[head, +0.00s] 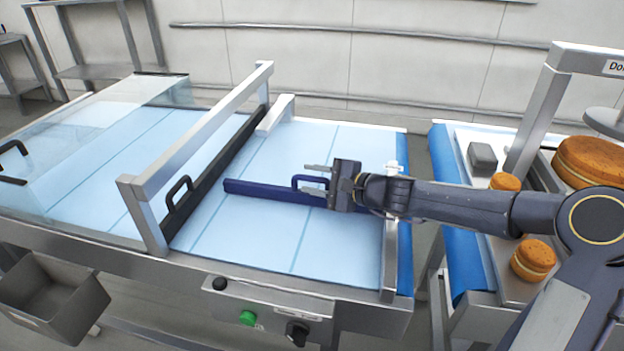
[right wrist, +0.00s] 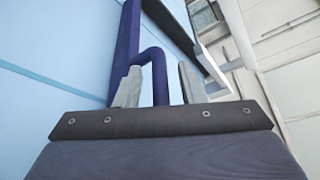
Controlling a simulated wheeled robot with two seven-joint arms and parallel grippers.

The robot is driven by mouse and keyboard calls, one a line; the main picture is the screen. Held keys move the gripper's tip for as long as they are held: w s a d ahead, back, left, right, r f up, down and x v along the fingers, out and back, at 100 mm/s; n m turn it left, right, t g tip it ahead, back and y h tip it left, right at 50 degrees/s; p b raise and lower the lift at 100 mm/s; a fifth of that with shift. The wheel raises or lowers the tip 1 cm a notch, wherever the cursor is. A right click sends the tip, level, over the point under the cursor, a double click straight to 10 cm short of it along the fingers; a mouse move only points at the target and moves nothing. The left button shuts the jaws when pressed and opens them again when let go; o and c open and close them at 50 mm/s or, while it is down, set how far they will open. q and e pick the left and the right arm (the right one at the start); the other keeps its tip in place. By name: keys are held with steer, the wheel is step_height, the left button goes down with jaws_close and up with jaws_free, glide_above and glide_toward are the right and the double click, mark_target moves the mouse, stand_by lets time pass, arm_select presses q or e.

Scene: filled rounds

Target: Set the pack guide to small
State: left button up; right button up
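The pack guide appears to be the dark blue bar (head: 262,191) lying across the light blue belt (head: 240,235), with a blue loop handle (head: 297,182) near its right end. My right gripper (head: 317,179) is at that handle, reaching in from the right. In the right wrist view the handle (right wrist: 159,75) stands between the two grey fingertips of my right gripper (right wrist: 160,88), with a gap visible on each side, so it is open. The bar (right wrist: 127,45) runs away beyond them. Size marks for the guide cannot be made out. My left gripper is not in view.
A metal frame (head: 205,125) spans the belt left of the guide, with a black handled bar (head: 215,180) beneath. A clear cover (head: 60,135) lies further left. A control panel with a green button (head: 248,317) is in front. Round cakes (head: 533,258) stand at right.

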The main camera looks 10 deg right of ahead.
steer(key=v, duration=0.7)
steer(key=shift+s, duration=0.1)
steer(key=shift+s+a+r+n, duration=0.15)
steer(key=shift+s+a+n, duration=0.05)
steer(key=shift+s+n, duration=0.1)
steer(key=s+a+r+n+g+h+p, duration=0.1)
steer(key=s+n+g+h, duration=0.1)
steer(key=s+n, duration=0.35)
steer(key=s+a+r+n+g+h+p, duration=0.1)
steer(key=s+a+n+g+p, duration=0.15)
steer(key=s, duration=0.65)
steer(key=s+d+f+n+h+p, duration=0.1)
steer(key=s+d+n+h, duration=0.1)
steer(key=s, duration=0.6)
steer(key=s+d+f+n+h+p, duration=0.1)
steer(key=s+d+n+h, duration=0.1)
steer(key=s+d, duration=0.3)
steer(key=s, duration=0.3)
steer(key=shift+s+d+f+n+h, duration=0.3)
steer(key=shift+s+d+f+n, duration=0.05)
steer(key=shift+s+n, duration=0.05)
steer(key=shift+g, duration=0.25)
